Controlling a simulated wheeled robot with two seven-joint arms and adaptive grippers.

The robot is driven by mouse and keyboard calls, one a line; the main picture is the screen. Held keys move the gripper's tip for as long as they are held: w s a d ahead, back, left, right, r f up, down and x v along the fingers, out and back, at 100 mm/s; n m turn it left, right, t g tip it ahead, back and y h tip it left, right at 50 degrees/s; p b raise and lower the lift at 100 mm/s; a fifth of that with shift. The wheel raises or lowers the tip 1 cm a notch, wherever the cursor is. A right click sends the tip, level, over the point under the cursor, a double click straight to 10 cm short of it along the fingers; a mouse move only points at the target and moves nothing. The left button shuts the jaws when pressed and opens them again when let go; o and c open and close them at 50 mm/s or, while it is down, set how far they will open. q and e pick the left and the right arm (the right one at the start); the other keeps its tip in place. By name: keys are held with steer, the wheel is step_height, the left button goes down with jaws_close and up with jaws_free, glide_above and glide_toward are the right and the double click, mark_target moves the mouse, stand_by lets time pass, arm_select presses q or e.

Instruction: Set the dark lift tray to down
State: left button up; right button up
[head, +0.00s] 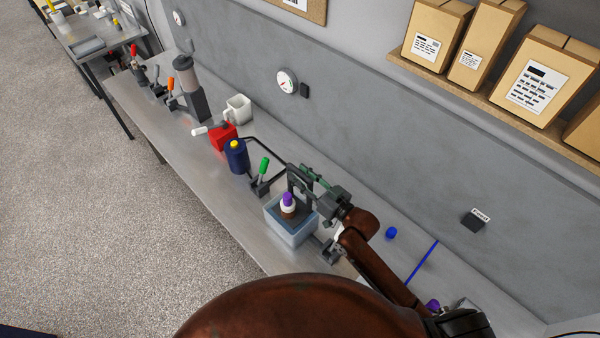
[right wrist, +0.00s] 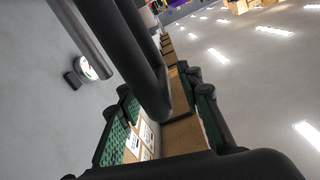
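A pale blue translucent tub (head: 292,238) stands on the bench. A dark surface that looks like the lift tray (head: 278,217) shows inside it. Its exact height in the tub is hard to tell. A dark upright handle frame (head: 293,178) rises behind the bottle. My right gripper (head: 312,179) is at this frame. In the right wrist view its green-padded fingers (right wrist: 165,122) are apart, with a black bar loop (right wrist: 152,75) running between them. Contact cannot be told. My left gripper is not seen.
A small blue object (head: 391,232) lies to the right. The grey wall stands close behind.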

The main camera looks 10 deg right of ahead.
steer(key=shift+w, duration=0.1)
steer(key=shift+c, duration=0.7)
jaws_close()
